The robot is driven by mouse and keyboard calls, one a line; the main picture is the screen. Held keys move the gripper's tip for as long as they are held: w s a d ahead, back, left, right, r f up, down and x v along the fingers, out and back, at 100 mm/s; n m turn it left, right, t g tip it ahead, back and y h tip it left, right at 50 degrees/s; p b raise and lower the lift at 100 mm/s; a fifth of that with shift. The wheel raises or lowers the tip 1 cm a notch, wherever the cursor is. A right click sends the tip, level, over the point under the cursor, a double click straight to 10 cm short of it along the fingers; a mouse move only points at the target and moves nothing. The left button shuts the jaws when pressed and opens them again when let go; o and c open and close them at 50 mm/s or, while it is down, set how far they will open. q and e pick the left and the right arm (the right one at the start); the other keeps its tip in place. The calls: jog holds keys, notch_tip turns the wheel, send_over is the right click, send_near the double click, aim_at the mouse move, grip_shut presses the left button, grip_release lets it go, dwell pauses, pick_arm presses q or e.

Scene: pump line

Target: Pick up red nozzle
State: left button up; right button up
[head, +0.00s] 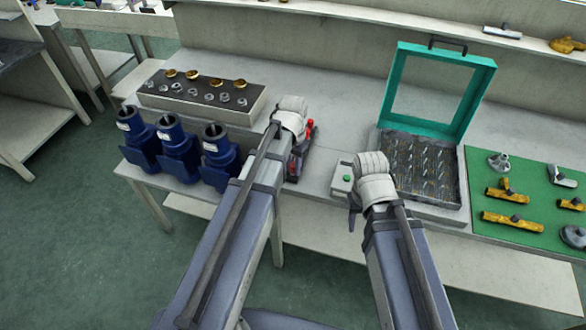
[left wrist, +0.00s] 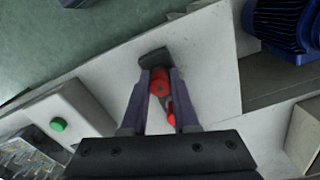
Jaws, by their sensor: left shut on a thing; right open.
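The red nozzle (head: 310,126) shows beside my left wrist in the head view, partly hidden by the arm. In the left wrist view the red nozzle (left wrist: 160,88) sits between the two fingers of my left gripper (left wrist: 158,82), which is shut on it. A dark piece (left wrist: 154,57) shows at the fingertips; I cannot tell whether it is part of the nozzle. In the head view my left gripper (head: 296,163) is over the front of the bench. My right gripper (head: 354,205) is open near the bench's front edge, its fingers mostly hidden by the arm.
Several blue pumps (head: 178,148) stand left of my left arm, in front of a block with metal and brass fittings (head: 196,110). A box with a green button (head: 342,179) is between the arms. An open teal-lidded case (head: 439,82) and green mat (head: 533,235) lie right.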

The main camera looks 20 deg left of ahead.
aim_at(293, 164)
pick_arm(q)
jog(key=shift+r, duration=0.1)
grip_shut()
notch_tip(293, 164, up, 10)
jog(key=p, duration=1)
jog(key=shift+d, duration=0.15)
dwell(0.8)
